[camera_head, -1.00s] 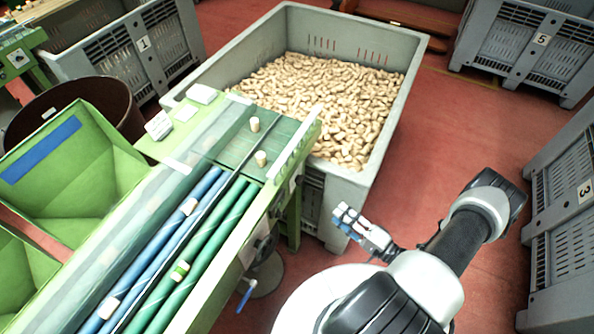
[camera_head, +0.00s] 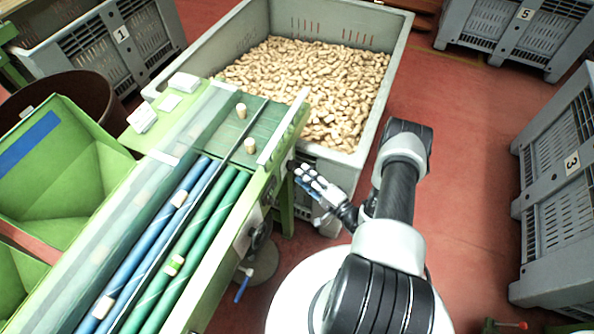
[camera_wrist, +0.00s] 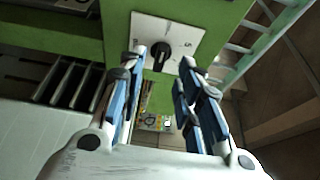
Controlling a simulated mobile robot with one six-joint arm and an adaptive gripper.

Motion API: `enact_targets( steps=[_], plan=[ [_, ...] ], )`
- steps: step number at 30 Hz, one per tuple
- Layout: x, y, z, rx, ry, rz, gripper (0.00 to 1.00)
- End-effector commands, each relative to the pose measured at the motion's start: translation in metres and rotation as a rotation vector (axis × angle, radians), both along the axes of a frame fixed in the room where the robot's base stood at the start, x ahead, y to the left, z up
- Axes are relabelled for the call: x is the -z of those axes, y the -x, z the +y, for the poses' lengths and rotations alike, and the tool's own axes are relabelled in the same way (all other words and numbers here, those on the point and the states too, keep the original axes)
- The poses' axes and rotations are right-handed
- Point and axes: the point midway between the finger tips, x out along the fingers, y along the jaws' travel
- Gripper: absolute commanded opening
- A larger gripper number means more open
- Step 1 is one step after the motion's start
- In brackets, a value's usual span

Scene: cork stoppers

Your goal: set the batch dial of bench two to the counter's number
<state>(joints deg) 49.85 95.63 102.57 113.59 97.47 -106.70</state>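In the wrist view, the dial is a black knob (camera_wrist: 160,56) on a white square plate (camera_wrist: 146,26), fixed to a green panel. In the head view my gripper (camera_head: 306,178) is beside the right side of the green bench (camera_head: 215,270), and the dial's face is hidden there. I cannot make out a counter or its number.
A grey crate (camera_head: 400,75) full of corks stands behind the bench, close to my gripper. A blue-handled lever (camera_head: 243,285) sticks out below the bench. Crates marked 1 (camera_head: 150,45), 3 (camera_head: 540,200) and 5 (camera_head: 560,45) stand around.

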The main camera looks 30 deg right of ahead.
Motion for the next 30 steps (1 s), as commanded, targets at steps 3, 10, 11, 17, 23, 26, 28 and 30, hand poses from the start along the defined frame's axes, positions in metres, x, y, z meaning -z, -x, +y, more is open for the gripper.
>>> enact_targets(
  steps=[3,10,11,17,23,26,28,30],
  plan=[
    [0.001,-0.019,0.007,-0.004,0.000,-0.002,0.32],
    [0.000,-0.038,0.011,-0.001,0.000,-0.001,0.32],
    [0.000,-0.039,0.011,-0.001,0.000,-0.001,0.32],
    [0.000,-0.040,0.011,0.000,-0.001,-0.001,0.32],
    [0.000,-0.039,0.011,0.000,-0.001,-0.001,0.23],
    [0.000,-0.039,0.011,0.000,-0.001,-0.001,0.16],
    [0.000,-0.039,0.011,0.000,-0.001,-0.001,0.12],
    [0.000,-0.039,0.011,0.000,-0.001,-0.001,0.07]
  ],
)
